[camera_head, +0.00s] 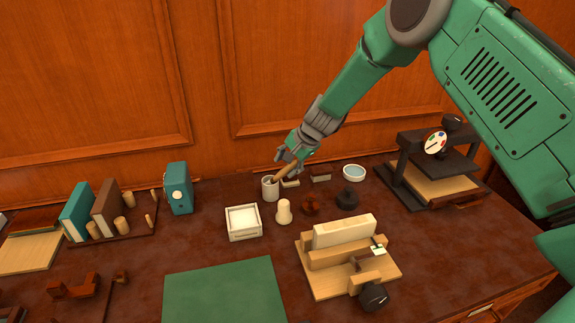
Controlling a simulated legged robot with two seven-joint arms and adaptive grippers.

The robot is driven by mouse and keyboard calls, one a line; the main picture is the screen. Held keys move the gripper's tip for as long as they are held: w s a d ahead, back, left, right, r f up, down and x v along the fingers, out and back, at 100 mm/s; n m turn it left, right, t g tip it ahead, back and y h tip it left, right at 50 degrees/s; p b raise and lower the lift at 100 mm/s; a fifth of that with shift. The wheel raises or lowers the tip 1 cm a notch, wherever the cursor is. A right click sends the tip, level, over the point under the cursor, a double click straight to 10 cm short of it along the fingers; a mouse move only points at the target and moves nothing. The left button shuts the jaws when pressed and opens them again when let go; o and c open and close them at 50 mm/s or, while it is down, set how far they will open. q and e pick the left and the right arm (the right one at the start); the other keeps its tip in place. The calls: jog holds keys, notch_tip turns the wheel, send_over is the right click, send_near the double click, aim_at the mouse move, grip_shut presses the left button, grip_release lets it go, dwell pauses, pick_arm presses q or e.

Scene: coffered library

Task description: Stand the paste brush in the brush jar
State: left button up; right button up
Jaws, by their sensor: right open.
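The brush jar (270,189) is a small pale cup standing at the back of the desk, near the wall panelling. The paste brush (283,170) shows as a brown wooden handle, tilted up to the right out of the jar's mouth. Its lower end is hidden in or behind the jar. My right gripper (289,161) is at the back of the desk, above and right of the jar. It is open, with its fingers around or beside the handle; I cannot tell if they touch it. My left gripper is not in view.
A square white tray (244,234), a pale rounded peg (284,212) and a dark knob-topped object (347,198) stand in front of the jar. A clamp (350,255) and a press (432,175) stand to the right. A teal box (178,188) is left. A green mat (225,292) lies bare in front.

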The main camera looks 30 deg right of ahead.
jog(key=shift+r, duration=0.5)
jog(key=v, duration=1.1)
jog(key=shift+s+d, duration=0.15)
jog(key=shift+s, duration=0.1)
jog(key=shift+d+r, duration=0.1)
jog(key=shift+s, duration=0.1)
